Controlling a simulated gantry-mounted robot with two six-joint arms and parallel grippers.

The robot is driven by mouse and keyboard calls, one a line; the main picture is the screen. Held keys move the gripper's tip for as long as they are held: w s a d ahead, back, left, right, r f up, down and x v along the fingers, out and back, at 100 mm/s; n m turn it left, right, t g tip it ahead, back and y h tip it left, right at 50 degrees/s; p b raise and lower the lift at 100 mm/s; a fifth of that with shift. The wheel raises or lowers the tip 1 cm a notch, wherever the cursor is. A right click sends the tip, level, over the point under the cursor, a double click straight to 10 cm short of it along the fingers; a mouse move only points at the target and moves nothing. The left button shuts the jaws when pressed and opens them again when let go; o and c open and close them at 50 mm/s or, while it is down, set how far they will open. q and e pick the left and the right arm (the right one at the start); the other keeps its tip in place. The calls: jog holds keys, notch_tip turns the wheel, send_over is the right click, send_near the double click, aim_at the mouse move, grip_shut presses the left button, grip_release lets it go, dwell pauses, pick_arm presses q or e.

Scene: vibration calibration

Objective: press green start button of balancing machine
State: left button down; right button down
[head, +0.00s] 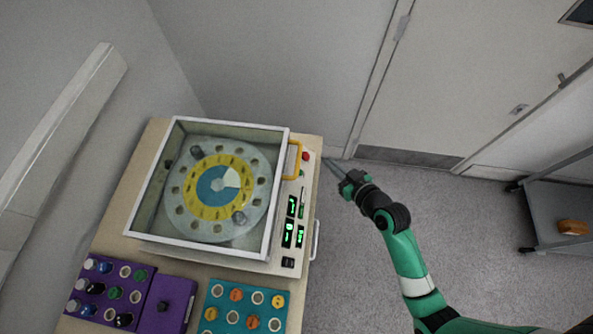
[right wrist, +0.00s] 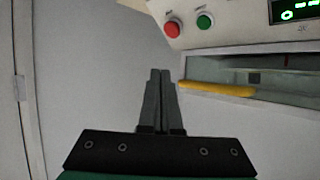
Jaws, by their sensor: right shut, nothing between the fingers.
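The balancing machine (head: 135,222) stands on a bench, its clear lid down over a disc with a yellow ring and blue centre. Its control strip runs along the right side. The round green button (right wrist: 204,20) shows in the right wrist view, just right of the red button (right wrist: 172,28). In the head view the red button (head: 305,156) is at the strip's far end; the green one is tiny there. My right gripper (head: 328,163) is shut and empty, beside the strip's far right edge. In its wrist view the fingertips (right wrist: 160,72) are apart from both buttons. My left gripper is out of view.
A yellow handle (head: 296,157) sticks out from the lid beside the buttons. Purple (head: 150,285) and teal (head: 245,312) holders with several weights or plugs stand in front. A grey cart (head: 565,200) is at the right. The floor between is clear.

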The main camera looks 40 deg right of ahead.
jog(key=shift+f, duration=0.15)
jog(key=shift+f, duration=0.1)
jog(key=w+a+f+b, duration=0.2)
jog(key=f+b, duration=0.1)
jog(key=w+a+f+b, duration=0.1)
jog(key=f+b, duration=0.1)
jog(key=shift+w+a+f, duration=0.2)
jog(key=shift+w+a, duration=0.05)
jog(key=shift+w+a+f+b, duration=0.35)
jog(key=shift+f+b, duration=0.05)
dwell(1.8)
jog(key=shift+w+a+f, duration=0.2)
jog(key=shift+f, duration=0.1)
